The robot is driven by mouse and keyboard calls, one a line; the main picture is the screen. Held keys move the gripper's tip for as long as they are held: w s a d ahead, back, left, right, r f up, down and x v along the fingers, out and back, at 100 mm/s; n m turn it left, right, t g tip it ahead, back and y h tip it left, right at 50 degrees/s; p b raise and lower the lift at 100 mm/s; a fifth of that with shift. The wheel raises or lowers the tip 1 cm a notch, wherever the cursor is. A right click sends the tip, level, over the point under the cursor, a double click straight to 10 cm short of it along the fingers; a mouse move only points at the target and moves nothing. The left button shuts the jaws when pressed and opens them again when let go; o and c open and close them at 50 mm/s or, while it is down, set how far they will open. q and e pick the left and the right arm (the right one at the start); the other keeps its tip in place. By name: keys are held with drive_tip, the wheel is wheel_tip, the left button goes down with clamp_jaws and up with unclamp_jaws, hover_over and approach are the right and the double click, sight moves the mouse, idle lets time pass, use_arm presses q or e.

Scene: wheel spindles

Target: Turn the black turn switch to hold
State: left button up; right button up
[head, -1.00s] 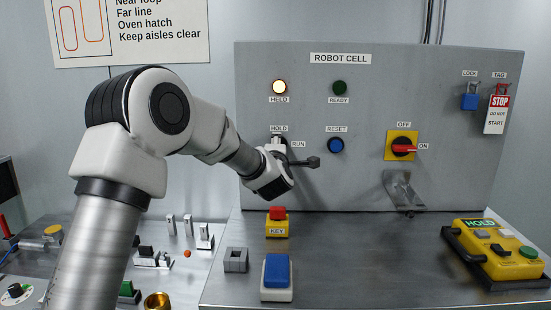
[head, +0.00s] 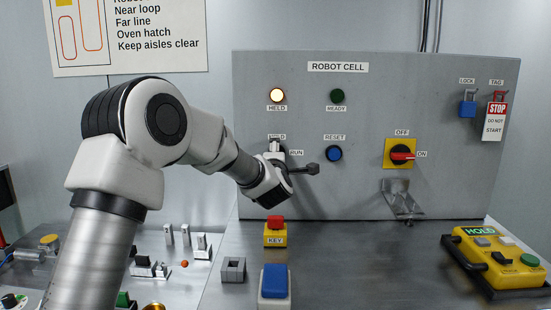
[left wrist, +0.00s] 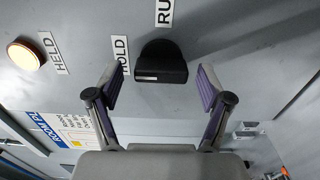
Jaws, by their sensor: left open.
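The black turn switch (left wrist: 161,62) shows in the left wrist view as a rounded knob on the grey panel. A short white mark sits on its front at the left end, on the side of the HOLD label (left wrist: 120,55). The RUN label (left wrist: 165,11) is above it in that view. In the head view the knob is mostly hidden by my left gripper (head: 293,160), below the HOLD label and left of RUN. My left gripper (left wrist: 160,70) is open, one finger on each side of the knob, with visible gaps. My right gripper is not in view.
The HELD lamp (head: 277,95) glows; the READY lamp (head: 337,96) is dark. A blue RESET button (head: 334,153) and red-handled main switch (head: 402,155) are to the right. A red-topped KEY box (head: 275,231) and blue-topped block (head: 275,283) stand on the bench below.

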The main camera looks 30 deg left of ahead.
use_arm(q)
drive_tip(key=v, duration=1.2)
drive_tip(key=shift+f, duration=0.1)
